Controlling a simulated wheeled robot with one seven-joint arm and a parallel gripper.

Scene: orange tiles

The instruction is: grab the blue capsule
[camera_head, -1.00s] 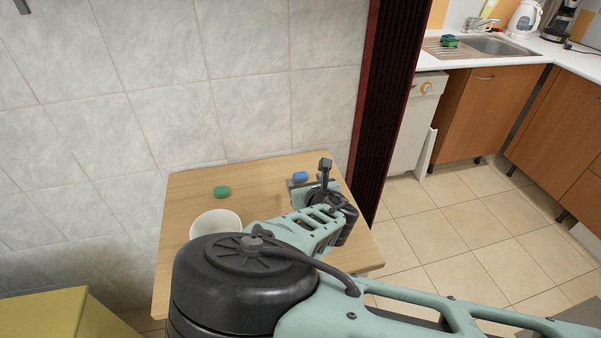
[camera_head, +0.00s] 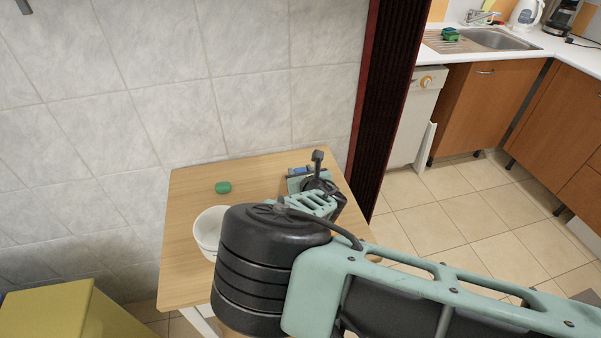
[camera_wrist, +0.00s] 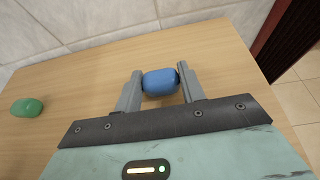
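The blue capsule (camera_wrist: 160,83) lies between the two fingers of my gripper (camera_wrist: 160,88) in the wrist view, with little or no gap on either side. I cannot tell whether the fingers press on it or only stand around it. In the head view, my gripper (camera_head: 302,180) is low over the right back part of the wooden table (camera_head: 260,172). Only a bit of the blue capsule (camera_head: 301,170) shows there, the rest hidden by the gripper.
A green capsule (camera_head: 223,187) lies on the table to the left; it also shows in the wrist view (camera_wrist: 27,107). A white bowl (camera_head: 207,228) stands in front of it, partly hidden by my arm. A tiled wall (camera_head: 240,80) is close behind the table.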

